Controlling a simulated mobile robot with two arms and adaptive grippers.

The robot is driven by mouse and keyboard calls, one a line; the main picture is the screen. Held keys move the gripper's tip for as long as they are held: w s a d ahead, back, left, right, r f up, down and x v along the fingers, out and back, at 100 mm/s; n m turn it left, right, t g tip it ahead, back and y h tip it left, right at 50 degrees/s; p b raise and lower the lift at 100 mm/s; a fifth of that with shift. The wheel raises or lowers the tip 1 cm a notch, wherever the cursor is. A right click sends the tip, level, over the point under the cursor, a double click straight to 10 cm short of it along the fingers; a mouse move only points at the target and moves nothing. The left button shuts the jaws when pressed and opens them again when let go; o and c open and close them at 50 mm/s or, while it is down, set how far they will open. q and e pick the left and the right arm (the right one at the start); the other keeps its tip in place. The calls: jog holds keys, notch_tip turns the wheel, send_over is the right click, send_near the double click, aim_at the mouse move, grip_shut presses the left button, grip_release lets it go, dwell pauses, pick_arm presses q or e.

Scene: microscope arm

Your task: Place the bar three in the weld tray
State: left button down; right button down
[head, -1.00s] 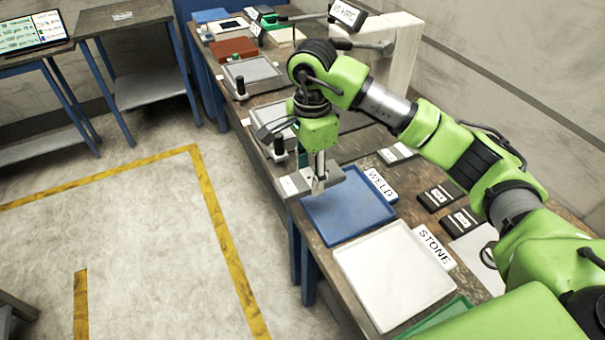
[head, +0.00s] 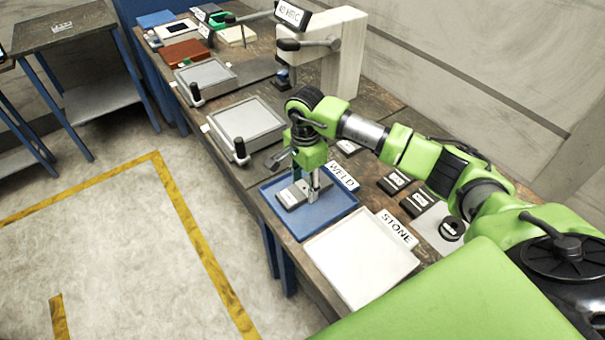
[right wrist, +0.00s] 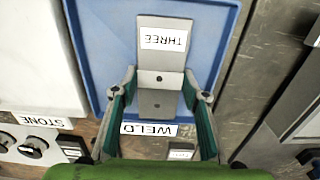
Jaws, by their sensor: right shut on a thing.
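The bar three (head: 293,195) is a flat grey metal plate; its white THREE label shows in the right wrist view (right wrist: 163,39). My right gripper (head: 312,192) is shut on the bar, with one finger on each side of it in the right wrist view (right wrist: 160,92). The bar lies within the outline of the blue weld tray (head: 334,206), low at its floor; I cannot tell whether it touches. The tray's WELD label (head: 343,176) stands at its back right edge. My left gripper is not in view.
The white stone tray (head: 362,262) is beside the weld tray, nearer me. A grey tray with a black knob (head: 245,122) is on the far side. Black labelled blocks (head: 395,182) lie to the right. A pale stand with an arm (head: 340,50) rises farther back.

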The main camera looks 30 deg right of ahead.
aim_at(305, 188)
jog(key=shift+w+f, duration=0.1)
jog(key=shift+f, duration=0.15)
jog(key=c, duration=1.2)
grip_release()
jog(key=shift+f, duration=0.15)
notch_tip(305, 188, up, 12)
jog(key=b, duration=0.3)
